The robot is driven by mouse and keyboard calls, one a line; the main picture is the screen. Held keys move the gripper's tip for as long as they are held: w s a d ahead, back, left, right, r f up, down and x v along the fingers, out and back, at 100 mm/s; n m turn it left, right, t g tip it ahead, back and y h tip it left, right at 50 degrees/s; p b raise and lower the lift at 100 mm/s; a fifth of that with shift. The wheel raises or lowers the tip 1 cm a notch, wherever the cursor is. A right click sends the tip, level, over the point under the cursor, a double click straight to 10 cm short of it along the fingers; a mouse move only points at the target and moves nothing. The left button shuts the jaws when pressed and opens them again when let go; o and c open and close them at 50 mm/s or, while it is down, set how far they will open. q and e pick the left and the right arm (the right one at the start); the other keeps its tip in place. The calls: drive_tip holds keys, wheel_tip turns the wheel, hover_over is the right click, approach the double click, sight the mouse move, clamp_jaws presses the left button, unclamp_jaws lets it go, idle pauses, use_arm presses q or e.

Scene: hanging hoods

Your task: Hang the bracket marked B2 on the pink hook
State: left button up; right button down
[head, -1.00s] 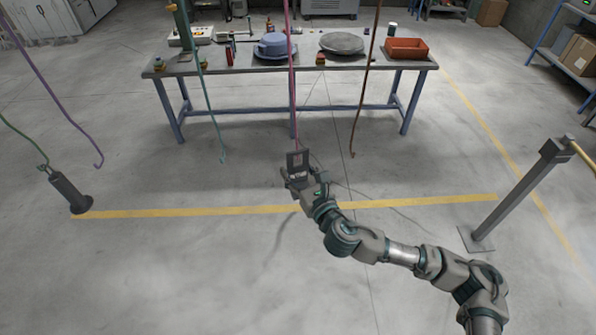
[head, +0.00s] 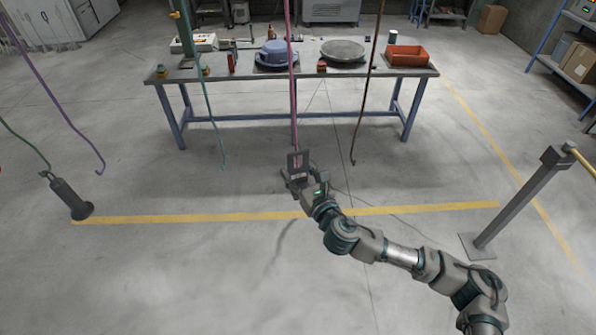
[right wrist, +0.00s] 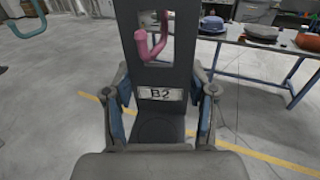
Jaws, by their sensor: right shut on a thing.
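My left gripper is out of view.
A green hook (head: 223,163) hangs to the left and a brown hook (head: 353,160) to the right. A purple hook (head: 99,170) hangs further left. A workbench (head: 225,72) stands behind. A grey post (head: 520,195) stands at the right.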

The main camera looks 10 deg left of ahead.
drive_tip(key=shift+f+b, duration=0.6)
drive_tip(key=shift+f, duration=0.7)
